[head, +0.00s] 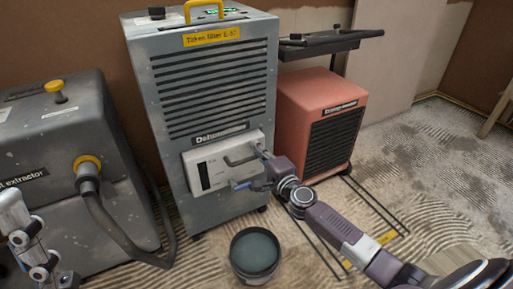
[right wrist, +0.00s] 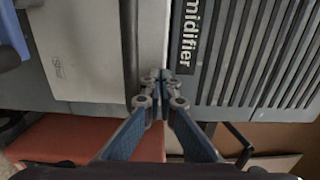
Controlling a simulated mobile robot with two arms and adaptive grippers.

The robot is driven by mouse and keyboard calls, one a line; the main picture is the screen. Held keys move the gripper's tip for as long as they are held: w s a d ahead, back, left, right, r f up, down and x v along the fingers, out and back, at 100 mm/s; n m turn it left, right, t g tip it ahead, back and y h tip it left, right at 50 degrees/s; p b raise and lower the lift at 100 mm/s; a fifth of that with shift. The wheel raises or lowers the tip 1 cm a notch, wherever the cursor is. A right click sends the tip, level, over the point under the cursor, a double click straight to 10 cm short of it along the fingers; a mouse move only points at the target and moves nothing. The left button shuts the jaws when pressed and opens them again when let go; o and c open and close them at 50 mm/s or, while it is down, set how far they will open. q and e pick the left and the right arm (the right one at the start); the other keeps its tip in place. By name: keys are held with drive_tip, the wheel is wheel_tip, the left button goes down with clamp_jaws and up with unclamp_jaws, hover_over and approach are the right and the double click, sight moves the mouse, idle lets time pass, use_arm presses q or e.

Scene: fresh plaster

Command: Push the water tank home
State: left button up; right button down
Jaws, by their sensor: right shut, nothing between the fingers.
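The water tank (head: 217,170) is a pale, box-fronted unit with a dark handle, low in the front of the grey dehumidifier (head: 210,95). Its front stands proud of the cabinet face, with its top and side edge showing. My right gripper (head: 263,152) is shut and empty at the tank's right part. In the right wrist view, the closed fingertips (right wrist: 160,80) lie over the tank's edge, beside the grille and label; I cannot tell whether they touch. The tank front (right wrist: 85,50) fills the upper left there. Part of my left arm shows at lower left; its fingertips do not.
A grey extractor (head: 70,185) with a thick hose stands left. A red unit (head: 320,120) stands right, behind my right arm. A dark bucket (head: 255,277) sits on the ridged floor in front. Bare floor lies to the right.

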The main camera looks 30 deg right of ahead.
sight(251, 138)
drive_tip(key=w, duration=0.4)
drive_tip(key=shift+a, duration=0.1)
drive_tip(key=shift+r, duration=0.25)
idle(0.3)
